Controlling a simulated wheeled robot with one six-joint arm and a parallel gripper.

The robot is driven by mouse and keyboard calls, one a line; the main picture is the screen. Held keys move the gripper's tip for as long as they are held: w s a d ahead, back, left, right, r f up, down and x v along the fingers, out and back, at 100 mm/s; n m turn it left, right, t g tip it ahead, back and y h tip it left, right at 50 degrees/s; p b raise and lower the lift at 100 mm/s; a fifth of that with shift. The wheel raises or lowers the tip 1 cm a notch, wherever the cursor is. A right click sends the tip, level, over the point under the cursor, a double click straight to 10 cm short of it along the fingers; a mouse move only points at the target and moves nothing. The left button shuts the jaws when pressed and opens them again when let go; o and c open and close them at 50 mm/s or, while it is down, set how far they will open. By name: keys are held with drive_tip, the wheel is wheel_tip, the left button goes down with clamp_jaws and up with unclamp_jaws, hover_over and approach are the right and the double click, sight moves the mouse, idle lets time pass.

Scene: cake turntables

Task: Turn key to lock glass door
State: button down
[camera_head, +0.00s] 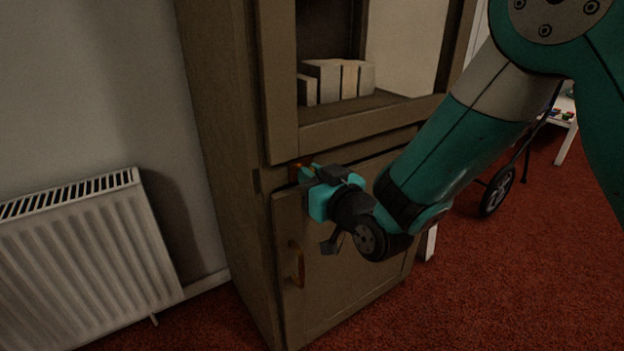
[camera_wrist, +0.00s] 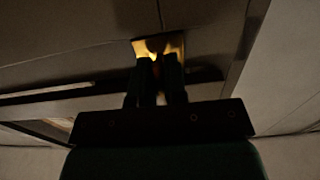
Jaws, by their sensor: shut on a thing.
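The glass door (camera_head: 350,128) is the upper door of a brown cabinet, and it looks closed. White books or blocks show behind its pane. My gripper (camera_head: 300,172) is at the lower left corner of the door frame. In the wrist view its two dark fingers (camera_wrist: 160,62) are close together, in front of a brass-coloured lock plate (camera_wrist: 172,48). They are shut on the key, which is mostly hidden between and behind the fingertips. I cannot tell which way the key is turned.
The lower cabinet door (camera_head: 345,245) has a brown handle (camera_head: 297,265) below my gripper. A white radiator (camera_head: 85,245) stands left of the cabinet. A wheeled item (camera_head: 497,190) and a white table (camera_head: 565,130) are at the right on red carpet (camera_head: 500,280).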

drive_tip(key=shift+w+d, duration=0.1)
idle(0.4)
drive_tip(key=c, duration=1.2)
unclamp_jaws()
drive_tip(key=shift+o, duration=0.2)
